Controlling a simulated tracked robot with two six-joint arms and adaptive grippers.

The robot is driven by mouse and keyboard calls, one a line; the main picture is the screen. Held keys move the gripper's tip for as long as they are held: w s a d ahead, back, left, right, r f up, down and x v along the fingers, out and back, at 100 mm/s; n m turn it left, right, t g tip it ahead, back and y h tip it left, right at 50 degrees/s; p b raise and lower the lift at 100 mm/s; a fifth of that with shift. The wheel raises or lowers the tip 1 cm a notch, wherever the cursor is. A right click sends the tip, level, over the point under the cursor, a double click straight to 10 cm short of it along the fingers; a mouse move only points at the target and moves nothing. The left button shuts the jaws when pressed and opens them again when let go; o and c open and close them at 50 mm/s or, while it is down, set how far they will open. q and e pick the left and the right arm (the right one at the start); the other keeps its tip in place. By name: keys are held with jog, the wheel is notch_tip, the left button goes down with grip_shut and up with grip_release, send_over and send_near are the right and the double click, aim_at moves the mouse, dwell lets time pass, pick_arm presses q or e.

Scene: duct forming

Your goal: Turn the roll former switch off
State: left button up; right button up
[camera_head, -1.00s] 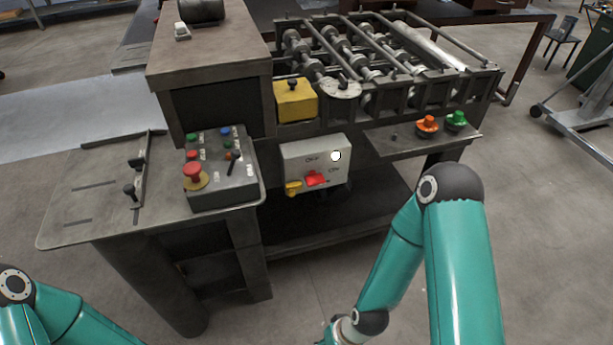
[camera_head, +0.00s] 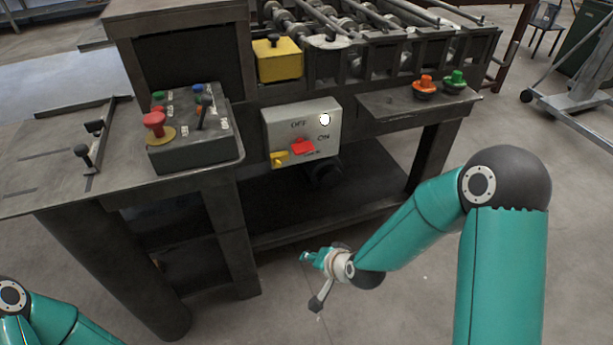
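The roll former switch is a light grey box (camera_head: 322,112) on the front of the machine. It bears OFF and ON labels, a red handle (camera_head: 303,147) and a yellow piece (camera_head: 279,159) at its lower left. The handle lies slanted, below OFF and to the left of ON; its exact setting is hard to tell. My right gripper (camera_head: 312,279) is below the box, in front of the lower shelf, well apart from the switch. It is small and seen at an angle, so its opening is unclear. My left gripper is out of view; only my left arm shows.
A control box (camera_head: 187,140) with a red stop button stands on the left table. A yellow box (camera_head: 278,60) sits above the switch. A small shelf (camera_head: 390,104) with orange and green buttons juts out at right. The floor before the machine is free.

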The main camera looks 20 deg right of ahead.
jog(key=w+d+m+t+b, duration=0.2)
jog(key=w+m+t+b, duration=0.1)
jog(key=w+b, duration=0.3)
jog(key=m+t+h+b, duration=0.2)
jog(key=m+t+b, duration=0.5)
jog(key=b, duration=0.8)
send_near(305, 153)
pick_arm(q)
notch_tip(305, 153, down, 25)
jog(key=b, duration=0.1)
pick_arm(e)
jog(key=w, duration=1.1)
jog(key=shift+a+f, duration=0.2)
